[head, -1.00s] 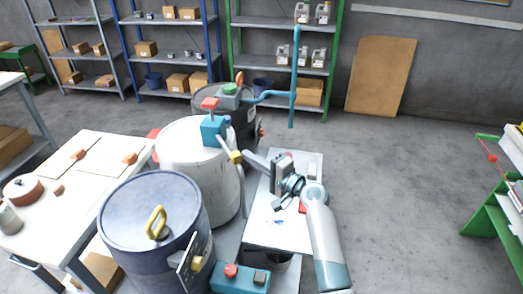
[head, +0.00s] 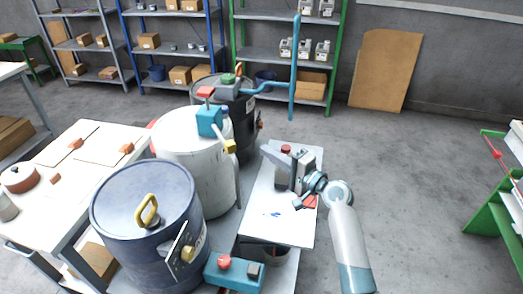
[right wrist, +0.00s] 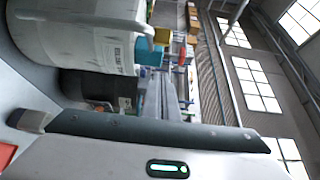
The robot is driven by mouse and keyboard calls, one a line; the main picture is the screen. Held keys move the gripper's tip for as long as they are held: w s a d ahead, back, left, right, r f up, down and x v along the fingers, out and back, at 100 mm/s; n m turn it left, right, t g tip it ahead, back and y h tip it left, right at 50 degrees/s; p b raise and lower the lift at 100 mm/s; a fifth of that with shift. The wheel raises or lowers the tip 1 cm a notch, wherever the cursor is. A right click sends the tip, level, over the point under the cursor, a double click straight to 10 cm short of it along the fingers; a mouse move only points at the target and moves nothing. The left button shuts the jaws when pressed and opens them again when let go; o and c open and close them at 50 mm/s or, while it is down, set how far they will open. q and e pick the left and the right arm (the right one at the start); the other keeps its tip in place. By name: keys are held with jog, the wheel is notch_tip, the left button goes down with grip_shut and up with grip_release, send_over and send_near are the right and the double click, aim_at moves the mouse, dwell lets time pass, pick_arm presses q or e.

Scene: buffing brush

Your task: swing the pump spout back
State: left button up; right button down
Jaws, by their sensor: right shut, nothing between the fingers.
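The teal pump (head: 209,122) with a red top sits on the white drum (head: 185,165). Its short spout points down and right and ends in a yellow tip (head: 230,146). In the right wrist view the teal pump (right wrist: 148,53) and yellow tip (right wrist: 161,37) show beside the white drum. My right gripper (head: 266,149) is shut and empty, right of the yellow tip, with a visible gap between them. It is over the white-topped bench. My left gripper is not in view.
A blue lidded drum (head: 147,215) stands in front and a black drum (head: 237,122) behind, its blue pipe (head: 292,85) rising at the back. The bench (head: 272,228) carries small items. A teal box (head: 234,273) is at the front. Open floor lies to the right.

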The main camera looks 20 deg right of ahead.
jog(key=v, duration=0.4)
jog(key=shift+s+a+b, duration=0.1)
jog(key=shift+s+b, duration=0.1)
jog(key=shift+b, duration=0.2)
